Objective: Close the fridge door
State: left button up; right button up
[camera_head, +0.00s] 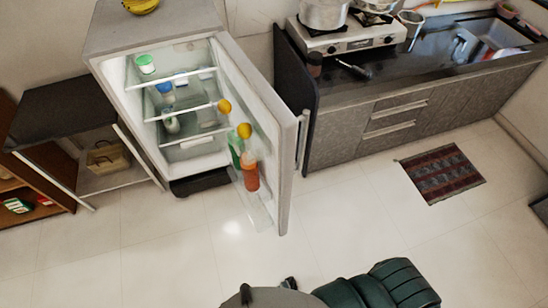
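The fridge (140,38) is a grey cabinet at the upper left of the head view, with its lit inside showing. Its door (286,185) stands wide open, hinged on the right side and swung out toward me. A pale vertical handle (302,140) is on the door's outer face, at the right. Bottles, including an orange-red one (250,172), stand in the door racks. No gripper can be made out; only dark green and grey parts of my own body show at the bottom edge, well apart from the door.
Bananas (141,6) lie on the fridge top. A counter (350,130) with stove (345,38) and sink (495,40) stands behind the door at the right. A low dark-topped table (62,108) is left. A red mat (440,173) lies right. The tiled floor in front is clear.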

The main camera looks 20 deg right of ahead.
aim_at(273, 139)
jog(key=l+u, duration=0.35)
jog(key=l, duration=0.5)
jog(key=l+u, duration=0.35)
jog(key=l, duration=0.45)
jog(key=i+l+u, duration=0.1)
jog(key=l, duration=0.25)
jog(key=i+l, duration=0.15)
jog(key=l, duration=0.25)
jog(key=i+l+u, duration=0.15)
jog(key=l, duration=0.2)
